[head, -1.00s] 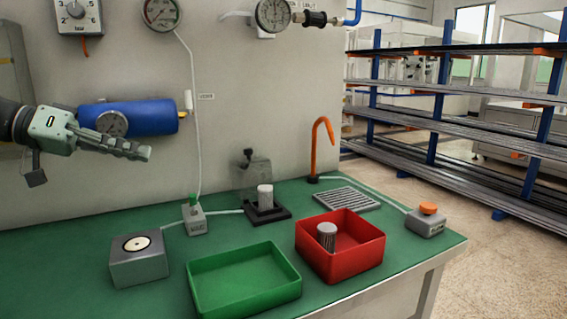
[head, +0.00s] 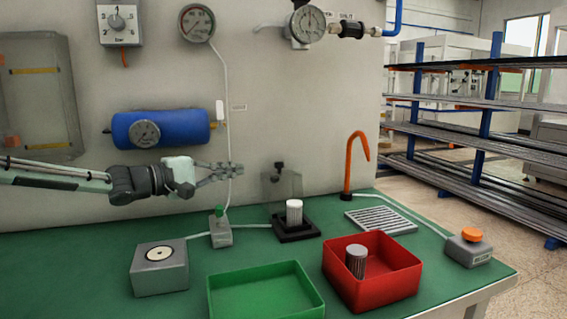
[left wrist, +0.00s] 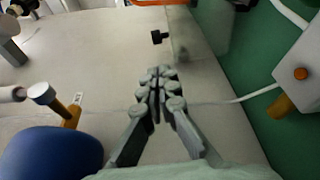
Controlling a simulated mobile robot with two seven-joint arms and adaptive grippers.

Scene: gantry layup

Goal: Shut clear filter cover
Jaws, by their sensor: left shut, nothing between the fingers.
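The clear filter cover (head: 290,184) stands open and upright behind a white filter (head: 294,212) on a black base (head: 297,232). A black knob (head: 279,166) sits at its upper edge. The knob also shows in the left wrist view (left wrist: 160,37), beyond my fingertips, with the faint cover (left wrist: 205,35) to its right. My left gripper (head: 236,170) is shut and empty, to the left of the cover and apart from it, at about the height of its knob. My right gripper is not in view.
A blue tank (head: 180,128) on the wall is above my left arm. A small valve block (head: 221,232) with a green top stands below the gripper. A green tray (head: 265,292), a red tray (head: 385,285) and a grey block (head: 160,275) stand nearer the front.

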